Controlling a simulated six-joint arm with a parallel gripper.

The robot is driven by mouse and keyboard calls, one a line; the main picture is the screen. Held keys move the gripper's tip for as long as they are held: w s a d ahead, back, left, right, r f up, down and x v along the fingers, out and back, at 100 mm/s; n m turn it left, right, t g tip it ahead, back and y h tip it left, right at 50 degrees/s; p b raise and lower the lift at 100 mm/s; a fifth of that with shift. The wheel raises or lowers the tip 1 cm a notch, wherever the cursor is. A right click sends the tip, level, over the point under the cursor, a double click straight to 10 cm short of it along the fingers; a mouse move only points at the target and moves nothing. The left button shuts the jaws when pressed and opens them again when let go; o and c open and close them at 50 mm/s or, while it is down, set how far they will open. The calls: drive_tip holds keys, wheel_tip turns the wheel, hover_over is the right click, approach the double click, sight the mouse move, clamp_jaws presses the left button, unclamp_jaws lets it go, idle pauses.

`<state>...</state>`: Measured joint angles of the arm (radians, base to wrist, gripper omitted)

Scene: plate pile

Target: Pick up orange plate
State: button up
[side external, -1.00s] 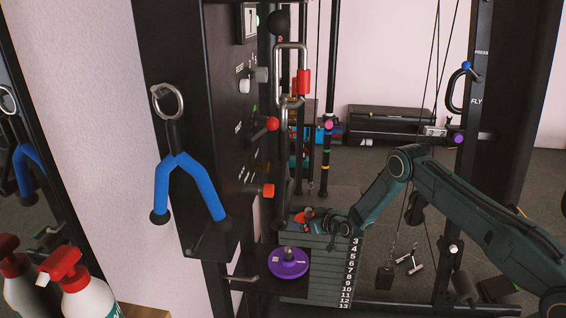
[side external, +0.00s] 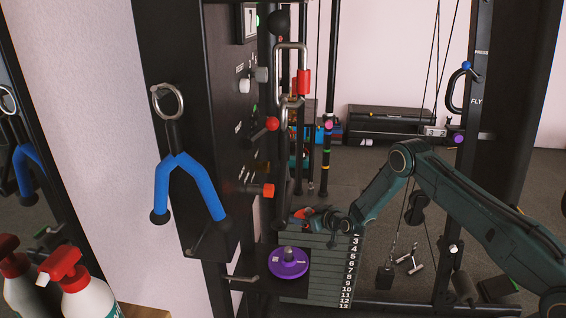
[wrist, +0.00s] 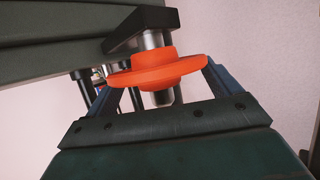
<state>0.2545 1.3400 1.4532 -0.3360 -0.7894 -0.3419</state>
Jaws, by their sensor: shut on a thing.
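The orange plate (wrist: 150,74) fills the middle of the wrist view. It is a disc with a raised hub, around a silver post (wrist: 153,39) that shows on both sides of it. My gripper (wrist: 165,76) is shut on the orange plate, with one finger at each side of its rim. In the side view my gripper (side external: 320,222) is at the top of the weight stack, and only a small part of the orange plate (side external: 304,212) shows; the rest is hidden.
A purple plate (side external: 288,262) lies low beside the numbered weight stack (side external: 330,275). The black machine column (side external: 205,130) with knobs and a blue-handled grip (side external: 190,180) stands left. Spray bottles (side external: 85,295) are at the lower left.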

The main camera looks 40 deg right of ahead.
wheel_tip(320, 180, up, 19)
idle(0.6)
drive_tip(key=shift+f, duration=0.1)
drive_tip(key=shift+a, duration=0.1)
idle(0.4)
drive_tip(key=s+a+f+n+y, duration=0.1)
drive_tip(key=s+a, duration=0.2)
drive_tip(key=a, duration=0.2)
drive_tip(key=s+a+f+n+y, duration=0.2)
drive_tip(key=s+a, duration=0.2)
drive_tip(key=a, duration=0.2)
drive_tip(key=s+a+f+n+g+y, duration=0.1)
drive_tip(key=s+a+f+y, duration=0.1)
drive_tip(key=s+a, duration=0.2)
drive_tip(key=shift+s+a+f, duration=0.1)
drive_tip(key=shift+a, duration=0.55)
drive_tip(key=shift+s+a+f, duration=0.1)
drive_tip(key=shift+a, duration=0.5)
drive_tip(key=shift+f, duration=0.15)
drive_tip(key=shift+f, duration=1.35)
drive_tip(key=shift+f, duration=0.3)
drive_tip(key=shift+f, duration=0.6)
